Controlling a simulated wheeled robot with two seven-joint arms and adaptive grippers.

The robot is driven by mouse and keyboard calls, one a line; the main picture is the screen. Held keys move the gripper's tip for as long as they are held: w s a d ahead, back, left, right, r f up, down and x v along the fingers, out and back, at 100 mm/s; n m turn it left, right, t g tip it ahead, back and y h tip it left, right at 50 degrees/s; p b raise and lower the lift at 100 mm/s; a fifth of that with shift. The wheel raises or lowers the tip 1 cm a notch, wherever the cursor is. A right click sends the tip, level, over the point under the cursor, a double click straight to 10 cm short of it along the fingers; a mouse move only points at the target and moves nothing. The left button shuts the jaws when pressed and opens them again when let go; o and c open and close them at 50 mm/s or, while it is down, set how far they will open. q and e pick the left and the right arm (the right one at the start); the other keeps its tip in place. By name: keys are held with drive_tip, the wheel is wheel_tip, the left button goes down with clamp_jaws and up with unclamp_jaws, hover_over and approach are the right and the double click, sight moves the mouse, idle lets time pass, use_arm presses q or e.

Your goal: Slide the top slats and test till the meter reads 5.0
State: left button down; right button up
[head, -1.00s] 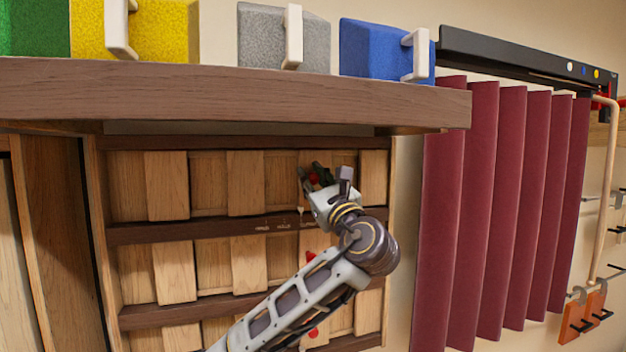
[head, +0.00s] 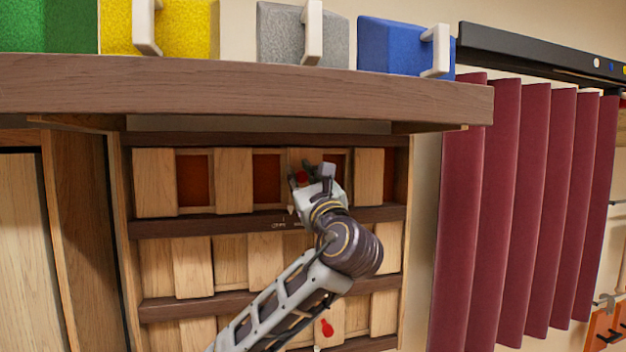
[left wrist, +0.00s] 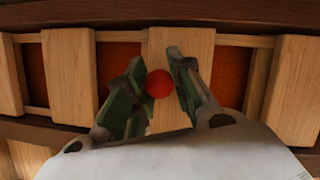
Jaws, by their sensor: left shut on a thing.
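The top slats (head: 234,183) are a row of light wood boards in the upper part of a wooden frame under a shelf. Dark orange-red openings (head: 194,180) show between them. A red knob (left wrist: 159,84) sits on one slat right of the middle; it also shows in the head view (head: 303,178). My left gripper (head: 311,177) is shut on this knob, its fingers on either side of it in the left wrist view (left wrist: 156,85). No meter is visible. My right gripper is out of view.
A brown shelf (head: 240,88) overhangs the frame, with green, yellow, grey and blue blocks (head: 386,45) on it. Lower slat rows sit below; another red knob (head: 327,328) shows at the bottom. Maroon hanging panels (head: 515,200) stand to the right.

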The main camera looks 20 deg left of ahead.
use_arm(q)
drive_tip(key=shift+w+d, duration=0.1)
drive_tip(key=shift+d, duration=0.05)
drive_tip(key=c, duration=1.2)
unclamp_jaws()
drive_tip(key=shift+c, duration=0.2)
drive_tip(key=v, duration=1.2)
